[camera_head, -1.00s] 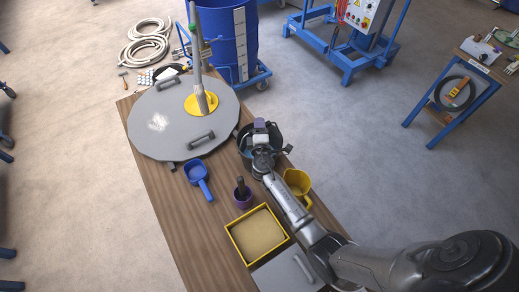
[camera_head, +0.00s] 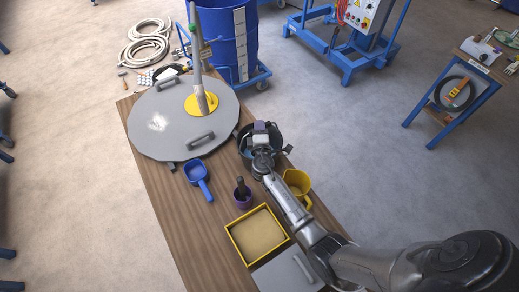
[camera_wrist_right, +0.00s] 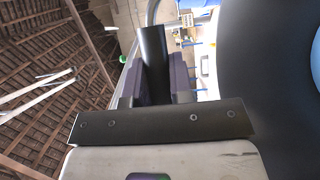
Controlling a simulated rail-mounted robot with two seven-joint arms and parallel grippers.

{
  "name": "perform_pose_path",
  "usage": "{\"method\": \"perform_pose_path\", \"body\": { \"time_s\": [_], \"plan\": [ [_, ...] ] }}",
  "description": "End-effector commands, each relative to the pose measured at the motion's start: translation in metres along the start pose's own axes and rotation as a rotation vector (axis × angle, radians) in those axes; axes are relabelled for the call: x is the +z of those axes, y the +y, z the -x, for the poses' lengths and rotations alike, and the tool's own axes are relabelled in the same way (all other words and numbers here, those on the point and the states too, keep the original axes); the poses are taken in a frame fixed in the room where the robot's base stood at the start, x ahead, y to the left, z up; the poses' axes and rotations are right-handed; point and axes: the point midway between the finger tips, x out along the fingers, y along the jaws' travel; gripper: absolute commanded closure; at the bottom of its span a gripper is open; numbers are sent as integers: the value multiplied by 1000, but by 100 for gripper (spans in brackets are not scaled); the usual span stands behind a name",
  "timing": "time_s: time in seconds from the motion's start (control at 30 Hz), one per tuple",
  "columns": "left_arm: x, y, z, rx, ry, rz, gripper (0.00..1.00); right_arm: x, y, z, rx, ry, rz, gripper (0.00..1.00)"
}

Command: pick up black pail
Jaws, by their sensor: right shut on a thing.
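The black pail (camera_head: 277,133) stands at the right edge of the wooden table, beside the large grey round lid, partly hidden by my right gripper and wrist. Something blue shows inside it. My right gripper (camera_head: 260,126) is at the pail, shut on part of it. In the right wrist view the purple-padded fingers (camera_wrist_right: 165,75) are close together around a dark strip, and the pail's dark curved surface (camera_wrist_right: 262,70) fills the right side. Which part of the pail is held is not clear. My left gripper is not in view.
The grey round lid (camera_head: 165,120) lies left of the pail. A blue drum (camera_head: 222,45) stands behind. Open floor lies to the right.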

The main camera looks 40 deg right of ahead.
Motion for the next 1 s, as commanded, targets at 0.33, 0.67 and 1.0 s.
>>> {"method": "perform_pose_path", "body": {
  "time_s": [0.33, 0.67, 1.0],
  "plan": [
    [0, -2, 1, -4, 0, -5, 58, 0, 4, -1, 4, 0, -2, 100],
    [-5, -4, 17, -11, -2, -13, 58, 0, 46, -1, 7, 0, -5, 100],
    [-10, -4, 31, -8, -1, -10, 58, 0, 91, -1, 6, 0, -3, 100]
  ]
}}
